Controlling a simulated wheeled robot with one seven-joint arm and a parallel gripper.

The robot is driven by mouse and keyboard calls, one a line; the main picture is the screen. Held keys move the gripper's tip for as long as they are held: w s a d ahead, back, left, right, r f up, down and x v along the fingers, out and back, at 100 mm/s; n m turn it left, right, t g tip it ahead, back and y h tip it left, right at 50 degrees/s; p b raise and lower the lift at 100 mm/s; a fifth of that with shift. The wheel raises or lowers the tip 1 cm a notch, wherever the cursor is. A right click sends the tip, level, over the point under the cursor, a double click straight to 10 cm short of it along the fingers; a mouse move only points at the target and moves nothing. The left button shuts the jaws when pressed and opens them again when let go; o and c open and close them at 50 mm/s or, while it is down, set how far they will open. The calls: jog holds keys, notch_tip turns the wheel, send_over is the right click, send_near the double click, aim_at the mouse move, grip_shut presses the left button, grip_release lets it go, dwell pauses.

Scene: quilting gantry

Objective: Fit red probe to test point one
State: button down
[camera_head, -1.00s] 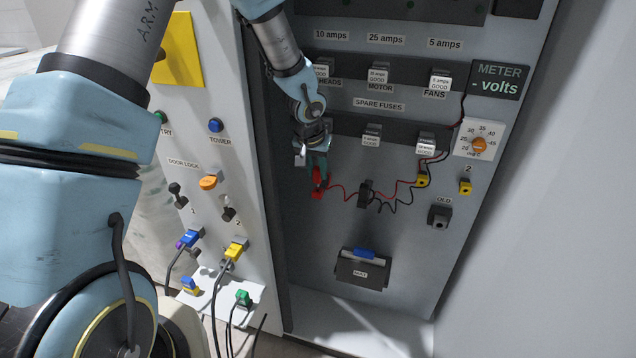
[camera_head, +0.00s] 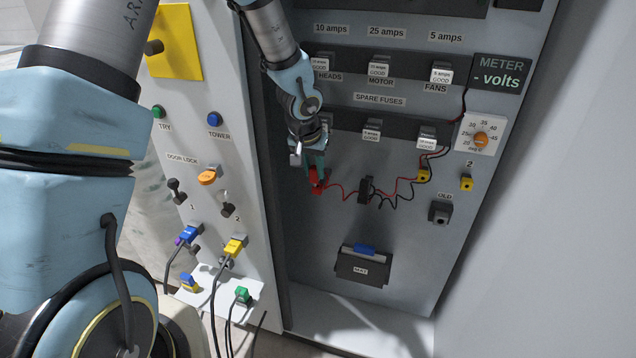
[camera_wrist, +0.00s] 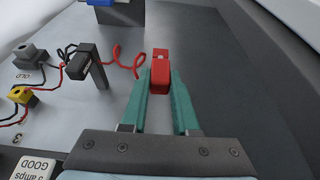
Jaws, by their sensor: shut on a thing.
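The red probe (camera_head: 315,182) is between the fingers of my gripper (camera_head: 314,168), left of the other probe parts on the cabinet's back panel. In the wrist view the red probe (camera_wrist: 160,72) sits between the tips of my two green fingers (camera_wrist: 161,85), shut on it. Another yellow socket (camera_head: 466,184), under the label 2, looks empty.
The meter sign (camera_head: 499,75) reads "- volts", above an orange dial (camera_head: 480,141). A grey OLD socket (camera_head: 440,212) and a dark box with a blue top (camera_head: 361,265) are lower. Fuse rows (camera_head: 371,130) lie above. A side panel with switches (camera_head: 208,178) stands left.

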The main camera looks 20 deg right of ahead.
jog(key=shift+s+a+b, duration=1.3)
jog(key=shift+s+a, duration=0.55)
jog(key=shift+s, duration=0.15)
dwell(0.8)
